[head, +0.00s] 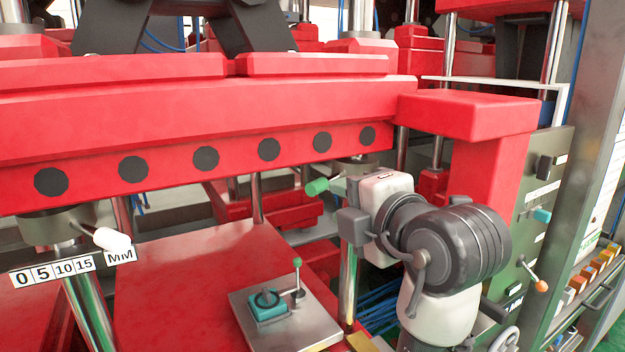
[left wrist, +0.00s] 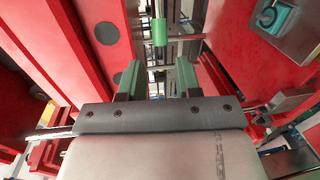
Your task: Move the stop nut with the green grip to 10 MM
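The green grip (head: 317,187) sticks out from the grey stop nut (head: 355,166) below the right end of the red beam. The nut is partly hidden by my arm, and no scale shows beside it. My left gripper (head: 376,194) is close to the right of the grip; its fingers are hidden in the head view. In the left wrist view, its two green-padded fingers (left wrist: 158,82) are apart and empty. The green grip (left wrist: 160,31) stands ahead of them, roughly between their lines, not touching. My right gripper is out of view.
A second nut (head: 45,226) with a white grip (head: 112,239) is at left, beside a 0-5-10-15 MM scale (head: 52,270). The red beam (head: 200,120) lies overhead. A metal plate (head: 325,318) with a teal knob and green-tipped lever is below. A control panel (head: 540,220) stands at right.

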